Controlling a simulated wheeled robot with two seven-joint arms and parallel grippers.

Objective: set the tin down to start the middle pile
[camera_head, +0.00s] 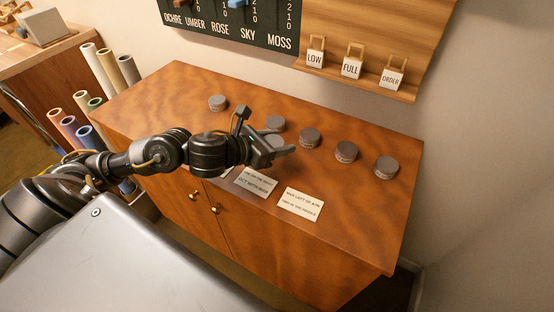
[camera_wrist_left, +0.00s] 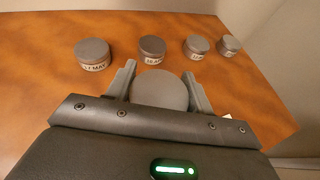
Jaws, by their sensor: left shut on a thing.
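My left gripper (camera_head: 288,149) reaches over the cabinet top from the left. It is shut on a round grey tin (camera_wrist_left: 160,90), whose plain lid shows between the two fingers in the wrist view; in the head view the gripper hides most of it. I cannot tell whether its base touches the wood. Other grey tins stand apart in a slanting row: one behind the gripper (camera_head: 275,123), then one (camera_head: 309,138), another (camera_head: 346,152) and the rightmost (camera_head: 386,167). A further tin (camera_head: 217,103) stands alone at the back left. My right gripper is not in view.
Small tags LOW, FULL and ORDER (camera_head: 391,79) stand on a wall ledge. The right front of the cabinet top (camera_head: 365,225) is bare.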

